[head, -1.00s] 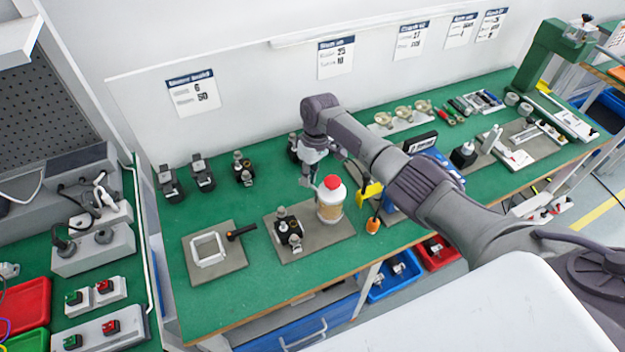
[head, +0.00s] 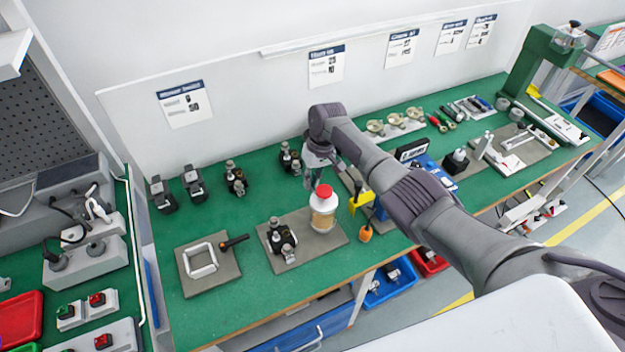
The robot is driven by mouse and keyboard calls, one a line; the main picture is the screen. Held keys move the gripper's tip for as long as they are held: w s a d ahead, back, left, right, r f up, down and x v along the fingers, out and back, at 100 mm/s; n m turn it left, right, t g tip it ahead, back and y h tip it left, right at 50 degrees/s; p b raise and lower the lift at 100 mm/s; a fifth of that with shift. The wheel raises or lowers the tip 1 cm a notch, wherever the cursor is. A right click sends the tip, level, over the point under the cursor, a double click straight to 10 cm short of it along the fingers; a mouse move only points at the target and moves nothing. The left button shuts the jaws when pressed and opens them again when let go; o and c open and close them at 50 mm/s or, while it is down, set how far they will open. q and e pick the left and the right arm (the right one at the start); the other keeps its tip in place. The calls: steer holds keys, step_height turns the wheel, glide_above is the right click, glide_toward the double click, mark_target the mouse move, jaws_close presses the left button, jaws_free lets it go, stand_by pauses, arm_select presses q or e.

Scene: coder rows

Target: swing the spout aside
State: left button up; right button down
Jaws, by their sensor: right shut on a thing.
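A clear bottle with amber contents and a red cap (head: 324,205) stands upright on a grey plate (head: 335,238). My right gripper (head: 311,183) is at the back left of the cap, shut on a small part that I take to be the spout. The fingers and cap hide most of that part, so its direction cannot be made out. A black and metal fixture (head: 279,238) stands on the same plate, left of the bottle. My left gripper is not in view.
A yellow tool (head: 362,199) and an orange-tipped tool (head: 366,233) are close on the bottle's right. A plate with a white square frame (head: 200,259) lies to the left. Several black fixtures (head: 194,183) stand behind. Green bench surface is clear between them.

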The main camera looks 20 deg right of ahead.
steer(key=shift+w+d, duration=0.1)
steer(key=c, duration=1.2)
jaws_free()
steer(key=r, duration=0.4)
steer(key=d+r, duration=0.1)
steer(key=r, duration=0.3)
steer(key=d+r, duration=0.1)
steer(key=r, duration=0.2)
steer(key=shift+w+d+r, duration=0.1)
steer(key=shift+d+r, duration=0.1)
steer(key=shift+r, duration=0.2)
steer(key=shift+f, duration=0.1)
